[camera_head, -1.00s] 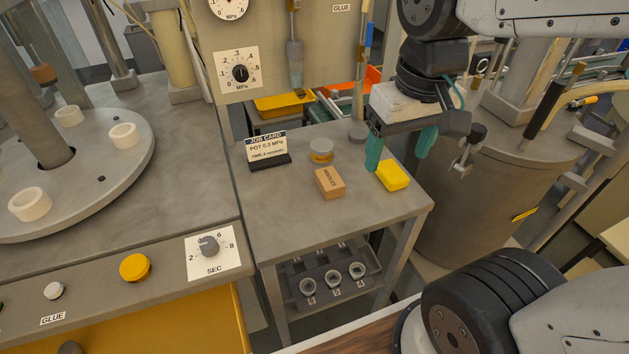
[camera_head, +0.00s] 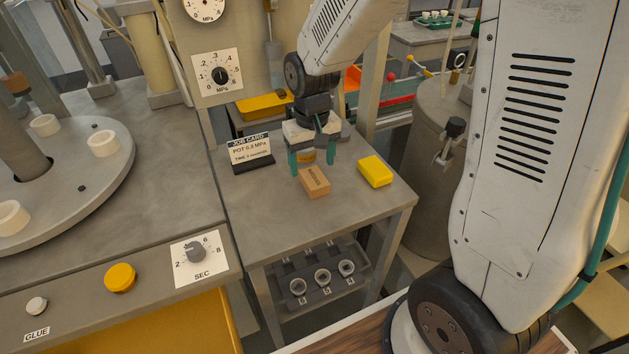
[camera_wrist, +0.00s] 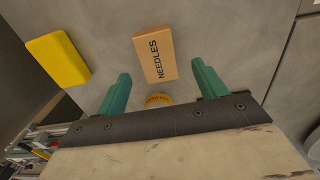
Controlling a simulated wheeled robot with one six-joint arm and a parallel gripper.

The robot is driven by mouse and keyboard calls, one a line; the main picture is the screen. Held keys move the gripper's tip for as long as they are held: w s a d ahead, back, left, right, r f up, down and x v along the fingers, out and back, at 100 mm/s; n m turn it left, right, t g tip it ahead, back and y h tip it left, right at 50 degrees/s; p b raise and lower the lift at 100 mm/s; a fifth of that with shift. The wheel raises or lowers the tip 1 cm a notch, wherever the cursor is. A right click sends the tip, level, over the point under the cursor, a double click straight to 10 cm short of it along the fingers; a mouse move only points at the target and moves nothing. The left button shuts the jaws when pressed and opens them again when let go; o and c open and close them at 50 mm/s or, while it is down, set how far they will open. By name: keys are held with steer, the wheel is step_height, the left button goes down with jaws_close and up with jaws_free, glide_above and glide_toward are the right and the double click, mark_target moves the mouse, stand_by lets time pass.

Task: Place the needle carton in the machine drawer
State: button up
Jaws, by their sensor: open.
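The needle carton (camera_head: 314,182) is a small tan box marked NEEDLES, lying on the grey side table (camera_head: 270,225). It also shows in the wrist view (camera_wrist: 155,55), ahead of the fingertips and roughly between their lines. My gripper (camera_head: 310,168) has green fingers and points down just behind the carton. In the wrist view my gripper (camera_wrist: 160,82) is open with nothing held between its fingers. No open machine drawer can be made out. A yellow front panel (camera_head: 190,325) shows below the machine's control ledge.
A yellow block (camera_head: 375,171) lies right of the carton. A job card (camera_head: 251,151) stands to the left. A round orange-labelled tin (camera_wrist: 158,99) is close to my fingers. A rack with several round cups (camera_head: 322,276) sits under the table. The table's front is clear.

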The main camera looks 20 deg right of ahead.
mark_target(314, 177)
steer(key=f, duration=0.4)
steer(key=shift+s+d+f, duration=0.15)
steer(key=shift+s+f, duration=0.05)
steer(key=shift+f, duration=0.2)
steer(key=c, duration=1.1)
steer(key=shift+c, duration=0.2)
steer(key=shift+r, duration=0.1)
